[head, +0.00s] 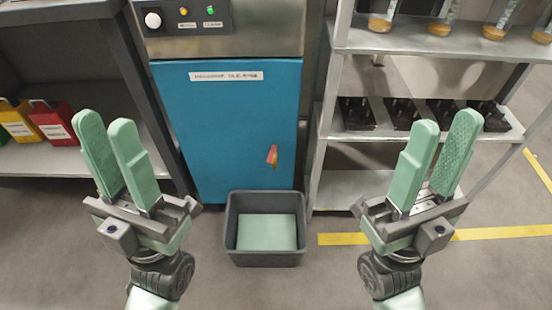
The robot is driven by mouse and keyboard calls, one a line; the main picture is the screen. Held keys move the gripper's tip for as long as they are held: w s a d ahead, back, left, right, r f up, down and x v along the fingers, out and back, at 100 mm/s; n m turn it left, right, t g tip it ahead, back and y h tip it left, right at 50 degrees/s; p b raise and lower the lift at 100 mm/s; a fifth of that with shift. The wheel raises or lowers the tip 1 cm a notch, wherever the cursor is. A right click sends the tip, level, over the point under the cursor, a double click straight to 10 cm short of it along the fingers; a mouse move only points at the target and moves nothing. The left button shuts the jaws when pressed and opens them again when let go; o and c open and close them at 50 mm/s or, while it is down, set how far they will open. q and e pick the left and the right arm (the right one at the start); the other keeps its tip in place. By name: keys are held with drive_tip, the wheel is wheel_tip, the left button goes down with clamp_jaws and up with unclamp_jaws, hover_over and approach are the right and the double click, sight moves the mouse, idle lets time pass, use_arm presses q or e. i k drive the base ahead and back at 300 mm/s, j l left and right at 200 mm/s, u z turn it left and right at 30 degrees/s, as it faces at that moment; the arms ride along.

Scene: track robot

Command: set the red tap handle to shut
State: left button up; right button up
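A small red handle (272,154) is on the front of the blue cabinet door (228,115), low and toward the door's right edge. It stands nearly upright with a slight tilt. It is too small to tell its setting or see a tap body. My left gripper (106,117) is raised at the left, its two green fingers apart and empty. My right gripper (448,119) is raised at the right, also apart and empty. Both are well away from the red handle, one on each side of it.
A grey bin (265,257) with a pale green bottom stands on the floor below the handle. A metal shelf rack (345,190) with jars and dark trays is at the right. A shelf (40,158) with yellow and red boxes is at the left.

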sight(273, 153)
drive_tip(key=l+u, duration=0.15)
drive_tip(key=l, duration=1.95)
